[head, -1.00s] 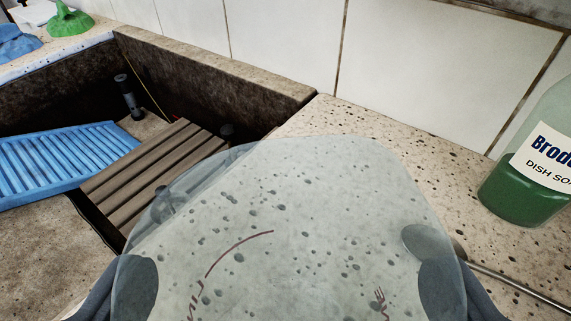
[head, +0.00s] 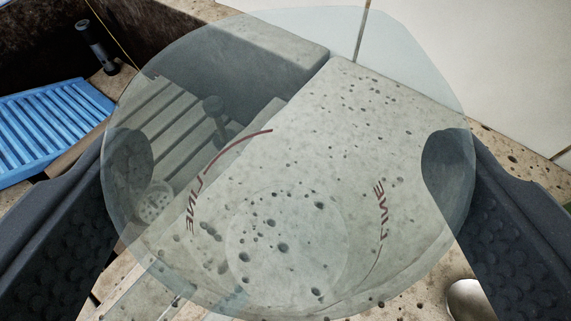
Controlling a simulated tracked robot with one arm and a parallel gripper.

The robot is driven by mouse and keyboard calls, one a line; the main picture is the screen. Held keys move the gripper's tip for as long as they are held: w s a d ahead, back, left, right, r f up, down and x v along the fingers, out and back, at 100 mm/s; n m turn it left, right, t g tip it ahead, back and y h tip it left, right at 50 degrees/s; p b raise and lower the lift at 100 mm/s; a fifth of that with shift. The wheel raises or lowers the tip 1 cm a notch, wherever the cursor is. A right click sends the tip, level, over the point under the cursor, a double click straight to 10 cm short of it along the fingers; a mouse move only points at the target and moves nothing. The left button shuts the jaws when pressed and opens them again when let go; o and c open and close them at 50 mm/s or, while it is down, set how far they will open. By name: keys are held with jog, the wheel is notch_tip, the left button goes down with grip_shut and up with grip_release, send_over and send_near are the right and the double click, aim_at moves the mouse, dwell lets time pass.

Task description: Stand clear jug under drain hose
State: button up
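The clear jug (head: 290,85) fills the middle of the head view, large and close, with red markings on its wall. My gripper (head: 289,165) has one dark finger on each side of it, with the pads pressed against its wall. The trough and counter show through the jug. I cannot tell whether its base touches anything. No drain hose can be made out for certain. A dark cylinder (head: 95,45) stands in the trough at the upper left, beside a thin yellow line.
A blue ribbed board (head: 45,125) lies at the left in the trough, next to wooden slats (head: 75,150). The speckled stone ledge (head: 500,145) runs along the white tiled wall (head: 490,60). A shiny metal piece (head: 465,300) lies at the lower right.

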jog(key=f, duration=0.2)
jog(key=f+b, duration=0.1)
jog(key=shift+w+f, duration=0.2)
jog(key=shift+f, duration=0.15)
jog(key=o, duration=1.2)
jog(key=shift+r, duration=0.15)
jog(key=a+p+v, duration=0.1)
jog(key=p+v, duration=0.1)
jog(key=v, duration=1)
jog(key=s+r+t, duration=0.1)
jog(key=s+r, duration=0.2)
jog(key=r, duration=0.8)
jog(key=s+r, duration=0.4)
jog(key=r, duration=0.8)
jog(key=s+r, duration=1.3)
jog(key=r, duration=0.2)
jog(key=shift+a+r+t+h, duration=0.2)
jog(key=shift+r+t+h, duration=0.05)
jog(key=shift+t+h, duration=0.15)
